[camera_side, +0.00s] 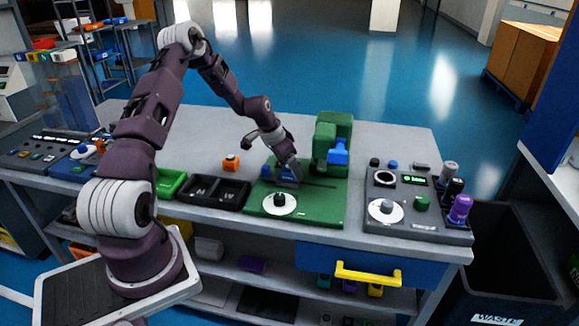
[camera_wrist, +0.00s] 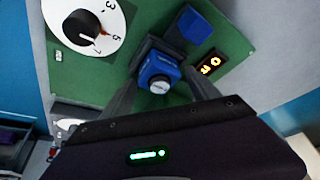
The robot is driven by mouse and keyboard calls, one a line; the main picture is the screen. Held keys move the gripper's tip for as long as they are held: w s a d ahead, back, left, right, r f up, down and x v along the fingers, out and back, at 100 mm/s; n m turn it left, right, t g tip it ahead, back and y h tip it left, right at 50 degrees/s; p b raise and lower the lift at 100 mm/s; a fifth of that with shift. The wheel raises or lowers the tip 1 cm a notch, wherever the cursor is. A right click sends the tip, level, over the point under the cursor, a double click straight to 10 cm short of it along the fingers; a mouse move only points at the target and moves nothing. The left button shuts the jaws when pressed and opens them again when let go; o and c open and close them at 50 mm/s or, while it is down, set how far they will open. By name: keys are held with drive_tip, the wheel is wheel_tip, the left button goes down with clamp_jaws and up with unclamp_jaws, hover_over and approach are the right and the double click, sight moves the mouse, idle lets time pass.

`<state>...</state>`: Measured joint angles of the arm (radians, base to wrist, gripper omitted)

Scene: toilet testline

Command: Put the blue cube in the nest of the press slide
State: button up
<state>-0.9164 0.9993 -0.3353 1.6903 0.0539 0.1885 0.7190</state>
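The blue cube (camera_wrist: 160,72), with a pale round mark on the face toward the camera, sits between the fingertips of my gripper (camera_wrist: 162,80) in the wrist view. The fingers appear to touch it on both sides. In the side view my gripper (camera_side: 289,175) reaches down over the left part of the green press base (camera_side: 315,212). A dark grey block (camera_wrist: 147,47), which looks like the press slide, shows just beyond the cube. The cube hides most of it, so I cannot tell whether the cube rests in the nest.
A plain blue block (camera_wrist: 190,25) stands near the slide, with an orange-lit display (camera_wrist: 210,63) beside it. A white dial (camera_side: 279,204) is at the front left. The green press column (camera_side: 333,135) rises behind.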

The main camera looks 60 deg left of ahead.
drive_tip(key=shift+o, duration=0.8)
drive_tip(key=v, duration=0.7)
drive_tip(key=shift+d, duration=0.1)
drive_tip(key=s+d+r+m+y, duration=0.1)
drive_tip(key=s+d+r, duration=0.2)
drive_tip(key=d+r, duration=0.5)
drive_tip(key=s+d+r, duration=0.4)
drive_tip(key=d+r, duration=0.4)
drive_tip(key=d, duration=0.1)
drive_tip(key=s+d+r, duration=0.2)
drive_tip(key=s+d, duration=0.4)
drive_tip(key=s, duration=0.4)
drive_tip(key=s+d+r+n+t+h, duration=0.1)
drive_tip(key=s+d+r, duration=0.2)
drive_tip(key=s+d, duration=0.3)
drive_tip(key=s, duration=0.4)
drive_tip(key=shift+r, duration=0.3)
